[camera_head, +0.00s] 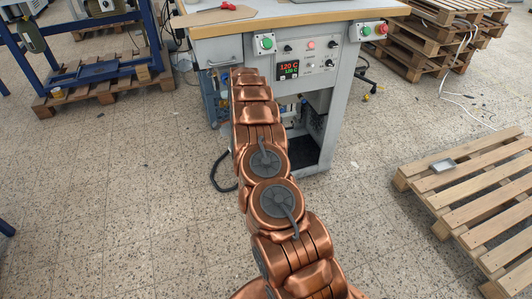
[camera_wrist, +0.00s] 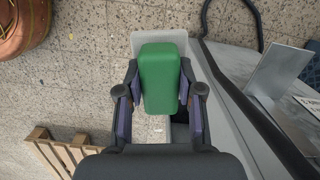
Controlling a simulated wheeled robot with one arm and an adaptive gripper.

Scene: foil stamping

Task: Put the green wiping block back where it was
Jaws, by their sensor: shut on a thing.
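The green wiping block (camera_wrist: 160,78) shows in the wrist view, between the fingers of my gripper (camera_wrist: 160,98). My gripper is shut on it, with one finger pad against each long side. A pale flat surface (camera_wrist: 142,40) shows behind the block's far end; I cannot tell whether the block touches it. In the head view my copper arm reaches out to the front of the machine. The block and my gripper are hidden there.
A grey machine (camera_head: 345,90) with a wooden top (camera_head: 290,14), buttons and a display (camera_head: 288,68) stands ahead. A wooden pallet (camera_head: 490,200) with a small metal tray (camera_head: 442,165) lies at right. Stacked pallets (camera_head: 440,45) stand behind. The floor at left is open.

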